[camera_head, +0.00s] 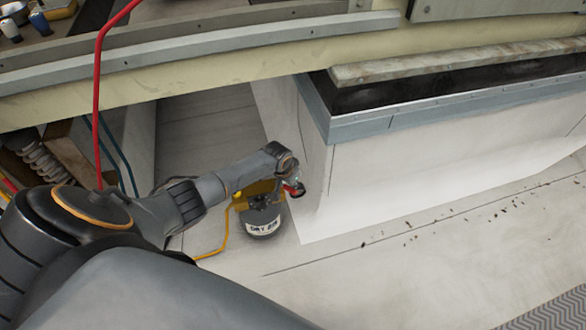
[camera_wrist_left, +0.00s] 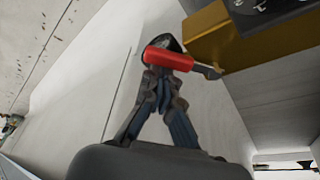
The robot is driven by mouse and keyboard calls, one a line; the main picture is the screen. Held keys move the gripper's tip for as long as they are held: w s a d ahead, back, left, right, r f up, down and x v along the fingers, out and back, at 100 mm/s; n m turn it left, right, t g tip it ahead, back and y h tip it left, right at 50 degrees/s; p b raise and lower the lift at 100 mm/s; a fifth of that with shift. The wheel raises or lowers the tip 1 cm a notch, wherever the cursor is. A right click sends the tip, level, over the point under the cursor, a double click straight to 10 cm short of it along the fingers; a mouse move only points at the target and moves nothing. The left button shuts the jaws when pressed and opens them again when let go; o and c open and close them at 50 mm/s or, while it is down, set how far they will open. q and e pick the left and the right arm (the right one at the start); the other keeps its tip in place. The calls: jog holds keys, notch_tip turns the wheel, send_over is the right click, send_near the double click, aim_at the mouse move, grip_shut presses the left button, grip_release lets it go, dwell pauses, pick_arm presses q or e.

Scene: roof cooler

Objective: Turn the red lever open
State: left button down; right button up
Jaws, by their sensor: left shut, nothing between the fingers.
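The red lever (camera_wrist_left: 168,59) shows in the left wrist view as a red grip on a short metal shank. The shank runs right to a yellow block (camera_wrist_left: 214,38). My left gripper (camera_wrist_left: 163,46) is shut and empty. Its fingertips are just behind the lever, which covers part of them; I cannot tell whether they touch. In the head view the left gripper (camera_head: 296,188) is small beside the red lever (camera_head: 291,190), at the right of a dark canister (camera_head: 262,220) with a white label and a yellow top. My right gripper is not in view.
A white boxed wall (camera_head: 400,160) with a metal rim stands right of the gripper. A red hose (camera_head: 97,90) hangs at the left, and a yellow hose (camera_head: 226,235) runs beside the canister. The pale floor (camera_head: 430,260) at the front right is open, with dark debris.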

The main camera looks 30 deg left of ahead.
pick_arm(q)
jog(key=shift+s+m+h+p, duration=0.3)
jog(key=shift+s+m, duration=0.25)
jog(key=shift+m, duration=0.45)
jog(key=shift+s+p, duration=0.55)
jog(key=shift+s, duration=0.05)
jog(key=shift+s+a+p, duration=0.15)
jog(key=shift+s+p, duration=0.4)
jog(key=shift+s, duration=0.05)
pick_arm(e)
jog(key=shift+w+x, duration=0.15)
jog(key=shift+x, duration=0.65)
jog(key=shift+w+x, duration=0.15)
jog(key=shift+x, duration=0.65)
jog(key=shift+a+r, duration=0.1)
